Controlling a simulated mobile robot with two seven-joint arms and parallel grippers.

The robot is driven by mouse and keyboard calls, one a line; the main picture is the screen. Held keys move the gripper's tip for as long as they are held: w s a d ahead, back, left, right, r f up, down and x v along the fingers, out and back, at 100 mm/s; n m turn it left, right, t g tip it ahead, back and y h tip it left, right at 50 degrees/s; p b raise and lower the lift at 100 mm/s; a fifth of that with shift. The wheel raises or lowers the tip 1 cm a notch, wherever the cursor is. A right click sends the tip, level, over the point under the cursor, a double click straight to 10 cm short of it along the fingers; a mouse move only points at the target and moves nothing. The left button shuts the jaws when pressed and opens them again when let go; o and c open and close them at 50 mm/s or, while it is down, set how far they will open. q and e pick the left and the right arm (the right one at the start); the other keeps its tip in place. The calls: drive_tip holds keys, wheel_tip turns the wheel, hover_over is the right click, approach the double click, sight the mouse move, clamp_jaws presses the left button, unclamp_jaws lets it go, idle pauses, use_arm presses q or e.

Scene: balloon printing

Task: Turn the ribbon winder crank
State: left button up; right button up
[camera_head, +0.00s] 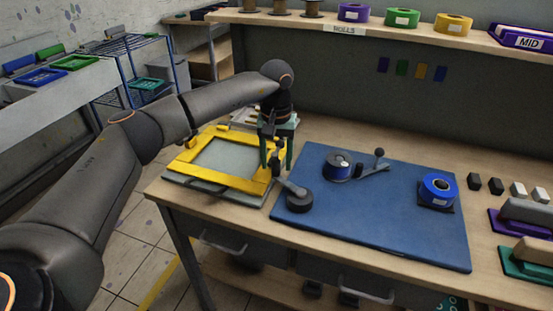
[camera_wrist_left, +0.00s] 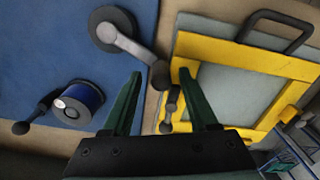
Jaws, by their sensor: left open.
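A grey crank arm (camera_head: 291,186) with a round dark hub (camera_head: 300,201) lies at the front left of the blue mat (camera_head: 400,225). Its far end, with a dark upright handle and knob, is by my left gripper (camera_head: 272,163). In the left wrist view, the crank arm (camera_wrist_left: 130,45) runs toward the open gripper (camera_wrist_left: 165,85), and the dark handle (camera_wrist_left: 170,98) shows between the green fingers, not clearly touching either. A dark blue spool (camera_head: 338,165) with a second ball-knobbed crank (camera_head: 374,168) stands farther back on the mat. My right gripper is not in view.
A yellow screen frame (camera_head: 185,169) lies left of the mat, close beside the gripper. A blue tape roll (camera_head: 438,188) stands on the mat's right side. Stamps (camera_head: 528,212) and small blocks (camera_head: 495,186) line the right edge. A shelf (camera_head: 380,31) with rolls runs above the back.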

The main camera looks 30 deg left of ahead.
use_arm(q)
wheel_tip(320, 180, up, 13)
drive_tip(key=shift+f, duration=0.2)
idle(0.3)
drive_tip(key=shift+s+f, duration=0.1)
idle(0.9)
